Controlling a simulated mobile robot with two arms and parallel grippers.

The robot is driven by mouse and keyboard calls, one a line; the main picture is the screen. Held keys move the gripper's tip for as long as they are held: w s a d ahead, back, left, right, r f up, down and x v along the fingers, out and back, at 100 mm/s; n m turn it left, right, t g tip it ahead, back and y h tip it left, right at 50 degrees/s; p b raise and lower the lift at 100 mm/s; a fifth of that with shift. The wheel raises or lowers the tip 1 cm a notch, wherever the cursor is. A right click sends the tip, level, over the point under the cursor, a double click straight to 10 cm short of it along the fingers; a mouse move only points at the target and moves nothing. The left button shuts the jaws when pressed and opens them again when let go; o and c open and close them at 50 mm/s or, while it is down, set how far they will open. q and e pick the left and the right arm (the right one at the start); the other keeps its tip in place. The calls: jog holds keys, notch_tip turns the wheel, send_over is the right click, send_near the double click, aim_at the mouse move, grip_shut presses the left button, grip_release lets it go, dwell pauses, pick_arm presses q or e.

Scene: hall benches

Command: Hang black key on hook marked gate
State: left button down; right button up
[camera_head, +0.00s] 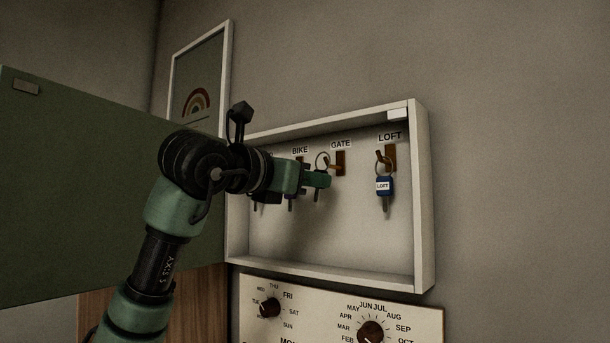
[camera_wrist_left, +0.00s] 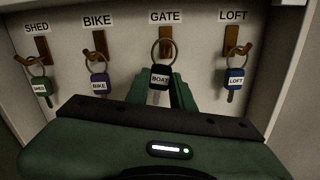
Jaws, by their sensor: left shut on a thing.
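My left gripper (camera_head: 318,180) is shut on the black key, whose black tag (camera_wrist_left: 160,78) reads BOAT in the left wrist view. The key hangs upright with its ring (camera_wrist_left: 163,50) on top. The ring is at the hook marked GATE (camera_head: 340,163), which also shows in the left wrist view (camera_wrist_left: 167,36). In the head view the ring (camera_head: 322,161) overlaps the hook's tip. I cannot tell whether the ring is around the hook or just in front of it. The gripper hides most of the tag in the head view.
The white key cabinet (camera_head: 431,200) is open, its green door (camera_head: 70,190) swung left. A blue LOFT key (camera_head: 383,186) hangs to the right; purple BIKE (camera_wrist_left: 99,84) and green SHED (camera_wrist_left: 40,86) keys hang to the left. A dial panel (camera_head: 330,303) is below.

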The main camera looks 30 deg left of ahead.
pick_arm(q)
jog(key=shift+w+d+f, duration=0.1)
jog(key=shift+w+f, duration=0.3)
jog(key=shift+w, duration=0.3)
jog(key=shift+w+d+f, duration=0.1)
jog(key=shift+w+f, duration=0.3)
jog(key=shift+w, duration=0.25)
jog(key=c, duration=1.1)
grip_release()
